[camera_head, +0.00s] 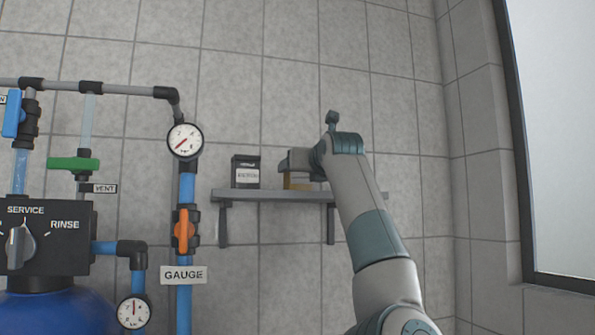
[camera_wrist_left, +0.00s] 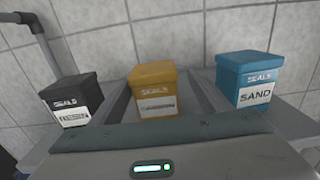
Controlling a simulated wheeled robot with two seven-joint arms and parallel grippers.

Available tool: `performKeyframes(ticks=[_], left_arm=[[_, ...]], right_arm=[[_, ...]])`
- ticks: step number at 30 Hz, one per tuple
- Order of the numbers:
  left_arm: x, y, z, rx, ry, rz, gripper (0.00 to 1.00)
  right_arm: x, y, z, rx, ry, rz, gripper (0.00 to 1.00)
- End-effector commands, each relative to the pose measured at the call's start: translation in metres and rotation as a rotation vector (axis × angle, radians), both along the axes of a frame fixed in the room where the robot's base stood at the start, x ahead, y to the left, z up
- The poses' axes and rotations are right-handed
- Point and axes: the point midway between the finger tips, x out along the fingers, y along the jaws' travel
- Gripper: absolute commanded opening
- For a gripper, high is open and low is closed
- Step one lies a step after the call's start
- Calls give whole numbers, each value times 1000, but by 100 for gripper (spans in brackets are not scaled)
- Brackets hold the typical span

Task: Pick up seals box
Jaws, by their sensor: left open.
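Three seals boxes stand in a row in the left wrist view: a black one labelled RESIN (camera_wrist_left: 72,98), a yellow one (camera_wrist_left: 154,88) whose lower label is unreadable, and a blue one labelled SAND (camera_wrist_left: 246,78). In the head view the black box (camera_head: 246,171) stands on the shelf, and part of the yellow box (camera_head: 296,181) shows below my left gripper (camera_head: 293,162). The blue box is hidden there, apparently behind my arm. My left gripper is open, with its fingers on either side of the yellow box in the wrist view (camera_wrist_left: 160,95). My right gripper is out of view.
The narrow grey wall shelf (camera_head: 270,195) has brackets below. Left of it are pipes with an orange valve (camera_head: 184,231), a pressure gauge (camera_head: 184,140) and a black control box (camera_head: 60,238). The tiled wall above the shelf is clear.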

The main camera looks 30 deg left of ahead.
Motion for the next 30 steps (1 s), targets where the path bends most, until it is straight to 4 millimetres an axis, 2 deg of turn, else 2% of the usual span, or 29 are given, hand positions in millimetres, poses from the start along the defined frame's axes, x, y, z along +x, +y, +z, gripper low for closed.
performKeyframes(ticks=[16,30], left_arm=[[5,7,0,-2,1,-1,70],[30,45,-4,0,1,0,70]], right_arm=[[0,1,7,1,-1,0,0],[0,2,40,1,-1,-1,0]])
